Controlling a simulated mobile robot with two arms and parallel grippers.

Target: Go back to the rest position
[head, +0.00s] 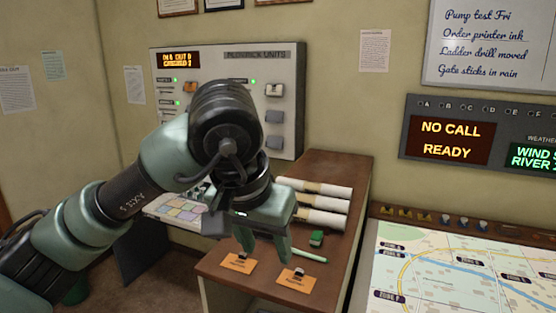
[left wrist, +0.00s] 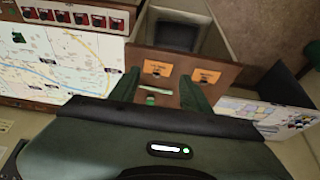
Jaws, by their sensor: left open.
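My left gripper (head: 264,248) hangs at the end of my left arm over the brown wooden desk top (head: 345,170), pointing down. Its two green fingers are apart with nothing between them. In the left wrist view the open fingers (left wrist: 160,92) show above the same desk top. Two orange label cards lie below and near it, a left card (head: 238,263) and a right card (head: 295,281), each with a small dark item on it. Whether the fingertips touch anything is hard to tell, but they look clear. My right gripper is not in view.
Rolled papers (head: 322,201), a small green object (head: 316,238) and a pale green pen (head: 309,256) lie on the desk. A panel with switches (head: 285,110) stands behind. A map table (head: 460,265) is at the right, under a "NO CALL READY" display (head: 451,138).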

